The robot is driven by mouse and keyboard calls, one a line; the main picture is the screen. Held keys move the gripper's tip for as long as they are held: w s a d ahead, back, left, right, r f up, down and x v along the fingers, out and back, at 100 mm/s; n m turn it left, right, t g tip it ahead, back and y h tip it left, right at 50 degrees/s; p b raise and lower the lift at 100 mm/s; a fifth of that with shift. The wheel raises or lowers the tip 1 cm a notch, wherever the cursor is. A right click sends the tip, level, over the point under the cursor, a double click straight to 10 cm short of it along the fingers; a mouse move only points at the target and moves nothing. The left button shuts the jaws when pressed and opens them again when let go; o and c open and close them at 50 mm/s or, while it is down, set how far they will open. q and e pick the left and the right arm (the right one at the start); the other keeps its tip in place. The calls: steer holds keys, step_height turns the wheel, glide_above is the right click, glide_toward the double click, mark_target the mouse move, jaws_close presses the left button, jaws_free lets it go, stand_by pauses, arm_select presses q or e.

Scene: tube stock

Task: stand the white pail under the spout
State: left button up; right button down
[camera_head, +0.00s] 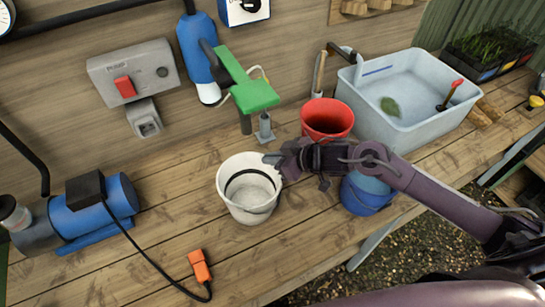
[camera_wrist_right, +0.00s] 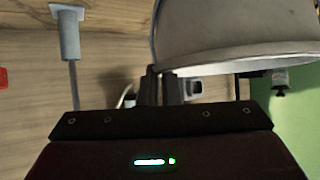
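The white pail (camera_head: 237,204) stands upright on the wooden bench, or very close above it; I cannot tell which. My right gripper (camera_head: 276,160) reaches in from the right at the pail's upper right rim. In the right wrist view the fingers (camera_wrist_right: 161,88) are close together at the edge of the pail (camera_wrist_right: 235,35) and appear shut on its rim. A green head (camera_head: 253,94) with a grey stub below it is behind the pail; it may be the spout, but I cannot tell for sure. My left gripper is not in view.
A red pail (camera_head: 327,118) and a blue pail (camera_head: 362,198) stand to the right. A grey water tub (camera_head: 420,122) is beyond them. A blue motor (camera_head: 95,205) and an orange connector (camera_head: 200,268) with a black cable lie left. The bench's front edge is near the blue pail.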

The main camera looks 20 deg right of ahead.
steer(key=shift+s+f, duration=0.35)
steer(key=shift+f, duration=0.3)
steer(key=c, duration=1.6)
jaws_free()
steer(key=shift+w, duration=0.1)
steer(key=shift+o, duration=0.2)
steer(key=shift+w+r, duration=0.1)
steer(key=shift+d+r, duration=0.1)
steer(key=shift+r, duration=0.05)
steer(key=b+v, duration=0.1)
steer(key=v, duration=0.6)
steer(key=shift+s, duration=0.25)
steer(key=shift+d, duration=0.1)
steer(key=shift+d, duration=0.1)
